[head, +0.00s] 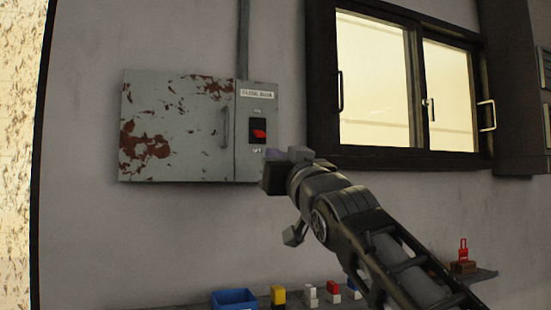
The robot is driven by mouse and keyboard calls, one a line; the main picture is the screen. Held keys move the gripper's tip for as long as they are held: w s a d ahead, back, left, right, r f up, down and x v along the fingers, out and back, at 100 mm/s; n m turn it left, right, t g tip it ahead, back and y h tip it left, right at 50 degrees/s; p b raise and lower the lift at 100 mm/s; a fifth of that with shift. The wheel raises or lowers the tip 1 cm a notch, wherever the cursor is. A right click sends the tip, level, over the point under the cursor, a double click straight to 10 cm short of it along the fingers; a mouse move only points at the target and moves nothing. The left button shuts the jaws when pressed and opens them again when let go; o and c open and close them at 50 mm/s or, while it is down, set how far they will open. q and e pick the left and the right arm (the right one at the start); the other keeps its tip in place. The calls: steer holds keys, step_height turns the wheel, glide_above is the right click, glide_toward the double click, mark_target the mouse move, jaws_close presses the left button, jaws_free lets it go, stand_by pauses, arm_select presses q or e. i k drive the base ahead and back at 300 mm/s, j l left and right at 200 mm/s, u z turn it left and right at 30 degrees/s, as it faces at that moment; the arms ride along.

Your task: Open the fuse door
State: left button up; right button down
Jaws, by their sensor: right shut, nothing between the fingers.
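The fuse box hangs on the grey wall at the left of the head view. Its fuse door (185,105) is grey with rusty red patches and looks closed. A vertical handle (226,127) sits near the door's right edge. To the right of the door is a narrow panel (257,168) with a label (257,94) and a black switch with a red lever (259,133). My right gripper (275,165) is shut and empty, just below and right of this panel, apart from the handle. My left gripper is out of view.
A shelf (483,275) runs along the bottom, with a blue bin (234,298), several small coloured blocks and a red padlock-like item (463,249). A dark-framed window (322,80) is at the right. The wall below the door is clear.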

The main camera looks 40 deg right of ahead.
mark_target(174, 126)
steer(key=k, duration=1)
